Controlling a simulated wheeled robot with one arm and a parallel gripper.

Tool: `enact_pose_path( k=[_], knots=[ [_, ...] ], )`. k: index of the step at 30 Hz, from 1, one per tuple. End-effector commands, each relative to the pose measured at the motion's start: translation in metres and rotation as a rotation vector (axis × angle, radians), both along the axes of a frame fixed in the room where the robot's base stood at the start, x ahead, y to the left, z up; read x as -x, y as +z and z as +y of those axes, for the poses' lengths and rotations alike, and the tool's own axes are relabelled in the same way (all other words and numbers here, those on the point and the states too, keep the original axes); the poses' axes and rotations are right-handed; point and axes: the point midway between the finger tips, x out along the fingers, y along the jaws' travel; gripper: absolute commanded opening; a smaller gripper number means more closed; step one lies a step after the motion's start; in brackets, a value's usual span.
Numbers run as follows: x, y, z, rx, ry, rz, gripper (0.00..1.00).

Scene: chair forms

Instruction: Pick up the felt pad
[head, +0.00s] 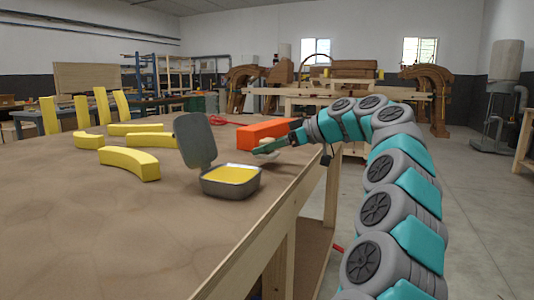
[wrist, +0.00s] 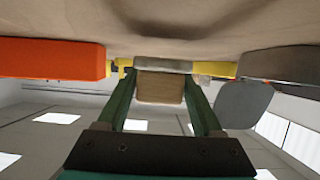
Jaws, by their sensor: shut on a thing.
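My gripper (head: 264,147) is at the right edge of the table, between the orange block and the open tin. In the wrist view, my gripper (wrist: 162,76) has its two green fingers on either side of a small tan piece (wrist: 160,88) with a grey strip along its far edge. I take this piece to be the felt pad, and the gripper is shut on it. In the head view the fingers hide most of it. Whether it touches the tabletop I cannot tell.
A grey tin (head: 231,190) with yellow filling and raised lid (head: 195,140) stands close by, left of my gripper. An orange block (head: 268,132) lies just behind. Several yellow curved pieces (head: 130,162) lie or stand farther left. The near tabletop (head: 100,240) is clear.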

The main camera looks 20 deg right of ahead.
Motion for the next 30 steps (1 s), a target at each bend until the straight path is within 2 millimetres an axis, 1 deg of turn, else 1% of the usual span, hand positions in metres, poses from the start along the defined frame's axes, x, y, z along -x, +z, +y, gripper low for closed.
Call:
enact_pose_path(
  k=[6,17,23,30],
  knots=[
    [0.001,0.011,0.001,0.001,0.004,0.000,0.12],
    [0.017,0.013,0.010,-0.002,0.001,-0.003,0.12],
    [0.032,0.014,0.019,-0.002,0.004,-0.001,0.12],
    [0.059,0.017,0.034,-0.001,0.003,-0.003,0.12]
  ],
)
